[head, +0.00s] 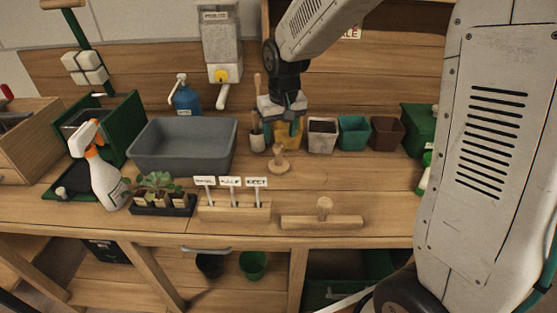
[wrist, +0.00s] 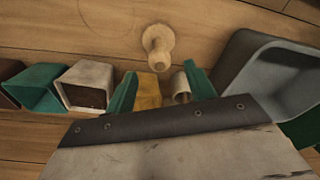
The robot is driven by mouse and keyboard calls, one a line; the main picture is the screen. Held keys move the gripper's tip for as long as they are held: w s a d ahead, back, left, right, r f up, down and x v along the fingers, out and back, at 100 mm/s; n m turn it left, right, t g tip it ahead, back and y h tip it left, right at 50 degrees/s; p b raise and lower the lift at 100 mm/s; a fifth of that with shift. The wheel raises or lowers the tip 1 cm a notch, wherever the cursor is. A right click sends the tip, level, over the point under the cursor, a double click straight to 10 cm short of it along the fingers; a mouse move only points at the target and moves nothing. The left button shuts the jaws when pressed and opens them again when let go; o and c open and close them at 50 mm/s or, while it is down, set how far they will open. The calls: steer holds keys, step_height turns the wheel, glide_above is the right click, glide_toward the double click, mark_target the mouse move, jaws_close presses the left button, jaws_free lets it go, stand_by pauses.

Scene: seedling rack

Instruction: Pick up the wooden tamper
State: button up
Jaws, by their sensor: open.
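The wooden tamper (head: 280,161), a pale round base with an upright knobbed handle, stands on the bench in the middle of the head view. In the wrist view the tamper (wrist: 158,45) is fully visible, above the gap between my fingers. My gripper (head: 282,128) hangs pointing down just behind it, in front of the yellow pot. Its two green fingers (wrist: 161,74) are apart with nothing held between them. The gripper and the tamper look separate.
A long wooden block with a peg (head: 322,220) lies at the front edge. A labelled wooden holder (head: 235,210) and grey basin (head: 183,147) are left. Pots, including a yellow one (wrist: 148,92) and a white one (head: 321,136), line the back. Bench right of the tamper is clear.

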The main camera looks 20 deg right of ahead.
mark_target(279, 143)
steer(key=f, duration=0.2)
steer(key=w+f, duration=0.1)
steer(key=f, duration=0.4)
steer(key=shift+w+f, duration=0.25)
steer(key=shift+f, duration=0.15)
steer(key=c, duration=1.1)
